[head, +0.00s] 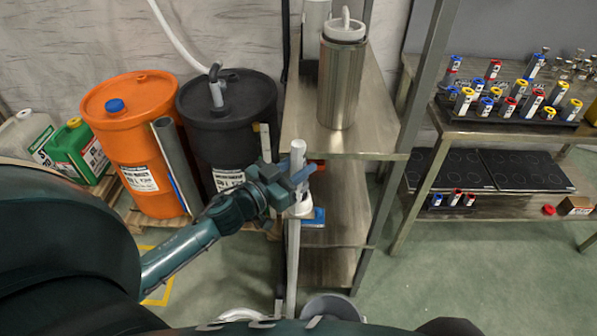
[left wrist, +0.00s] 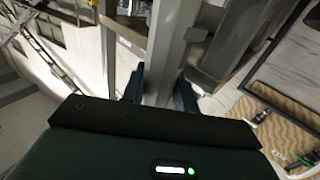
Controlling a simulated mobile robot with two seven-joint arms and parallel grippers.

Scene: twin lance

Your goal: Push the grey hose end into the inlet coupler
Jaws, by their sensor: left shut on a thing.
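My left gripper (head: 293,187) is in front of the steel shelf stand and shut on an upright light grey tube (head: 298,156). In the left wrist view the grey tube (left wrist: 173,50) runs between the two dark fingers (left wrist: 160,92). I cannot tell for sure whether this tube is the grey hose end. A white fitting (head: 301,209) shows just below the fingers, above a thin upright post (head: 292,265). I cannot make out which part is the inlet coupler, or whether the tube touches the fitting. My right gripper is not in view.
The steel shelf stand (head: 300,125) bears a metal canister (head: 341,85). A black drum (head: 245,105) with a pale hose (head: 178,38) and an orange drum (head: 130,125) stand left. A rack table (head: 460,122) stands right. Open green floor (head: 480,270) lies front right.

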